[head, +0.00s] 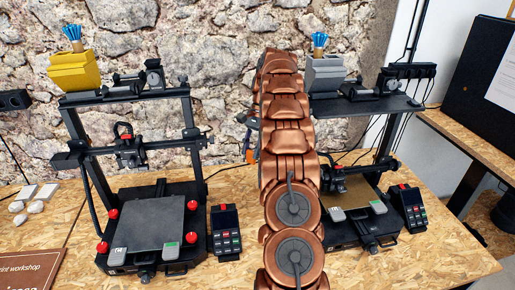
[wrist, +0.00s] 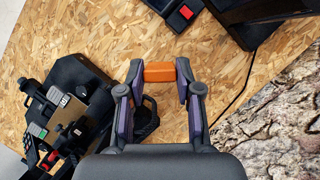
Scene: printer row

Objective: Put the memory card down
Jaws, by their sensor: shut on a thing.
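The memory card (wrist: 159,72) is a small orange block, held between the fingertips of my gripper (wrist: 160,78) in the wrist view. My gripper is shut on its two ends. The card is over the bare wooden tabletop between the two printers; how high above the wood it is I cannot tell. In the head view my copper arm hides most of my gripper, and only a small part shows left of the arm, near the stone wall.
The left printer (head: 155,222) has a grey bed and a yellow bin (head: 74,72) on top. The right printer (head: 385,190) has a gold bed and a grey bin (head: 325,72), partly behind my arm. A stone wall (wrist: 280,120) stands close by.

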